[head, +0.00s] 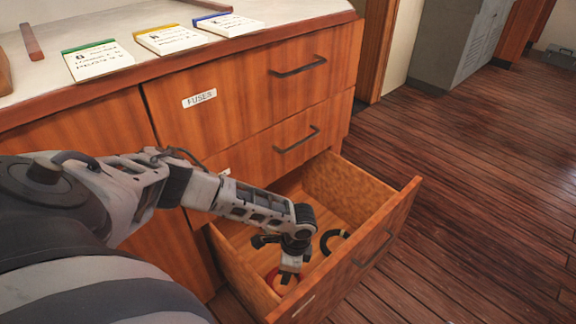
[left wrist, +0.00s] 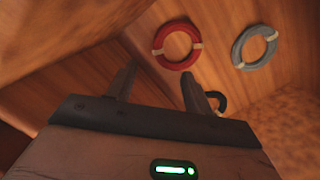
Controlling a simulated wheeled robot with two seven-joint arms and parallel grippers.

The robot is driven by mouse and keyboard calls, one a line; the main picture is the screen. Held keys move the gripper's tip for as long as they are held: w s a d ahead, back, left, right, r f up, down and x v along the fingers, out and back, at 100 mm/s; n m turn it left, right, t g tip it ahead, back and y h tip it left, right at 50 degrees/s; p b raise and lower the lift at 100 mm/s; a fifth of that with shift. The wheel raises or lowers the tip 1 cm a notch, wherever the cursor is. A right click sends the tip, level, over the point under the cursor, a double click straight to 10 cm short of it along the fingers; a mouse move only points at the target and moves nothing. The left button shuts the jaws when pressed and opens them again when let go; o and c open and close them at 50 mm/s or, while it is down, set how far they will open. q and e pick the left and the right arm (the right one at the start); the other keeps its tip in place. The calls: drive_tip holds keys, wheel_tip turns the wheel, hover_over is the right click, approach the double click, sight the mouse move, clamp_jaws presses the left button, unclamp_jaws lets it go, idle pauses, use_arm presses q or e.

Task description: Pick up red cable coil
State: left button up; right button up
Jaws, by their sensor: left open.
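The red cable coil (left wrist: 176,65) lies on the floor of the open drawer, a ring with pale ties, just beyond my left gripper's fingertips in the left wrist view. In the head view only a bit of red (head: 271,277) shows beside my left gripper (head: 289,277), which points down inside the drawer. In the left wrist view my left gripper (left wrist: 158,76) is open with nothing between its fingers, apart from the coil. My right gripper is not in view.
A grey-blue coil (left wrist: 238,52) lies right of the red one. A black coil (left wrist: 220,97), partly hidden by a finger, also shows in the head view (head: 325,240). The drawer's front panel (head: 345,260) and walls close around my gripper. Label cards (head: 97,60) lie on the counter.

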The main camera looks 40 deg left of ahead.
sight(271, 276)
use_arm(q)
wheel_tip(271, 276, down, 12)
drive_tip(key=b, duration=0.6)
drive_tip(key=shift+b, duration=0.3)
drive_tip(key=shift+a+f, duration=0.1)
drive_tip(key=shift+f, duration=0.2)
drive_tip(key=f+b, duration=0.2)
drive_tip(key=f, duration=0.1)
drive_tip(key=f+b, duration=0.1)
drive_tip(key=f, duration=0.1)
drive_tip(key=shift+s+a+f+b, duration=0.15)
drive_tip(key=shift+s+a+b, duration=0.05)
drive_tip(key=shift+a+b, duration=0.2)
drive_tip(key=shift+f, duration=0.1)
clamp_jaws()
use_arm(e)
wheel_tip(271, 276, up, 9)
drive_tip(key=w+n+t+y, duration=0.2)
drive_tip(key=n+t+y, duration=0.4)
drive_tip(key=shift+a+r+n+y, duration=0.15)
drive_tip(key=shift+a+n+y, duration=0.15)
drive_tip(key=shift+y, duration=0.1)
